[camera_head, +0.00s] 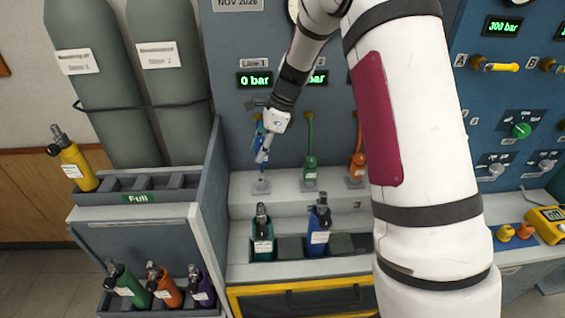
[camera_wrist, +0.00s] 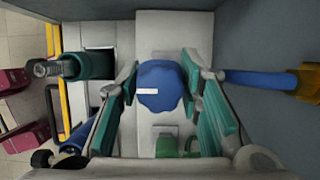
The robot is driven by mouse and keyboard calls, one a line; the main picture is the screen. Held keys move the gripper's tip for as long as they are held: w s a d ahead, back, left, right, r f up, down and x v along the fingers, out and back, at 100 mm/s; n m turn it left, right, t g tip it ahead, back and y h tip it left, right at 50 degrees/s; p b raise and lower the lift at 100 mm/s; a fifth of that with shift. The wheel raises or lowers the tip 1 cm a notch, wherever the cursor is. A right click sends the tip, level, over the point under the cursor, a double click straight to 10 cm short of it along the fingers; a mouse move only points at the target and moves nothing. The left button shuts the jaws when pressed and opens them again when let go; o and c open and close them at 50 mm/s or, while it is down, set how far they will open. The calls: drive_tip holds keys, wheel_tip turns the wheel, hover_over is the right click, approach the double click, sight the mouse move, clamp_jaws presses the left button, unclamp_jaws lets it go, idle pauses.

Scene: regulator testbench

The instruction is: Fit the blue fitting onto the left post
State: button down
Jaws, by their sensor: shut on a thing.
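My gripper (camera_head: 263,149) is at the left end of the bench, above the left post (camera_head: 261,187). In the wrist view its teal-padded fingers are shut on the blue fitting (camera_wrist: 160,84), a rounded blue piece with a white label. In the head view the fitting is mostly hidden by my gripper and is small, with the post's grey base just below it. I cannot tell whether the fitting touches the post. The blue hose (camera_wrist: 258,78) runs to a yellow connector on the panel at the right of the wrist view.
A green fitting (camera_head: 310,169) and an orange fitting (camera_head: 357,166) sit on posts to the right. A teal bottle (camera_head: 263,238) and a blue bottle (camera_head: 318,230) stand in the front rack. A grey side wall (camera_head: 213,190) bounds the bench on the left.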

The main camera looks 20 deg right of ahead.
drive_tip(key=shift+w+a+f, duration=0.1)
drive_tip(key=shift+w+a, duration=0.1)
drive_tip(key=shift+w, duration=0.55)
drive_tip(key=shift+f, duration=0.15)
drive_tip(key=b, duration=0.1)
hover_over(260, 174)
drive_tip(key=shift+s+f, duration=0.1)
drive_tip(key=shift+f, duration=2)
drive_tip(key=shift+f+b, duration=0.75)
drive_tip(key=shift+f, duration=1.15)
drive_tip(key=c, duration=1)
unclamp_jaws()
drive_tip(key=shift+c, duration=0.2)
drive_tip(key=v, duration=1.2)
